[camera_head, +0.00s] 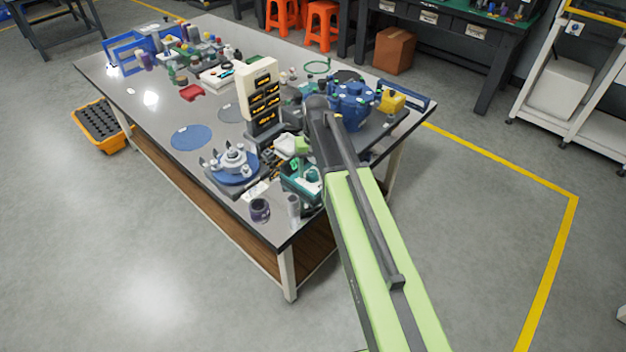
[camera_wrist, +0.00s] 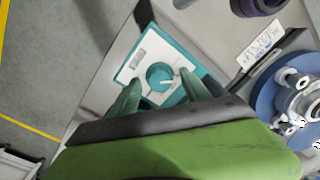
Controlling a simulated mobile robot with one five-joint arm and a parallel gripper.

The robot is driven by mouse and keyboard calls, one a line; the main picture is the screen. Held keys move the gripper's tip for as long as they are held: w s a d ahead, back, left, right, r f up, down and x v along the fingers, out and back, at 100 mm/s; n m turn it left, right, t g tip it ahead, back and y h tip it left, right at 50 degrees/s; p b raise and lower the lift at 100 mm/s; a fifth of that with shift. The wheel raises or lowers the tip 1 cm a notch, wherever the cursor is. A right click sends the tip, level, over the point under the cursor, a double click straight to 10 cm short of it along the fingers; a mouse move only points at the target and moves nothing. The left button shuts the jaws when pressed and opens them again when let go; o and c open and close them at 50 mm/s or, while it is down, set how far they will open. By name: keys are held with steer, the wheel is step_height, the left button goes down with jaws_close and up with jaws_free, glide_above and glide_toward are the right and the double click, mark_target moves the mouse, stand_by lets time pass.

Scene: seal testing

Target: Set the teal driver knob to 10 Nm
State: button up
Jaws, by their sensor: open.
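The teal driver box (camera_wrist: 196,66) has a white top plate. A round teal knob (camera_wrist: 160,76) sits on it with a white pointer mark at its lower right in the wrist view. The scale's numbers are too small to read. The driver also shows near the table's front corner in the head view (camera_head: 296,183). My gripper (camera_wrist: 160,80) is over the driver, with one finger on each side of the knob and visible gaps between. I cannot tell how high the fingertips are above the plate. In the head view my arm hides part of the gripper.
A blue round fixture with a metal flange (camera_head: 233,158) stands left of the driver. A purple cup (camera_head: 260,209) and a grey cylinder (camera_head: 294,207) stand near the front edge. A cream rack (camera_head: 259,75) and a blue pump housing (camera_head: 352,105) stand behind. The table (camera_head: 150,125) has bare room at left.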

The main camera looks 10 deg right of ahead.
jaws_close()
stand_by(0.4)
steer(key=shift+m, duration=0.4)
steer(key=m, duration=0.3)
steer(key=shift+m, duration=1.9)
steer(key=shift+a, duration=0.1)
jaws_free()
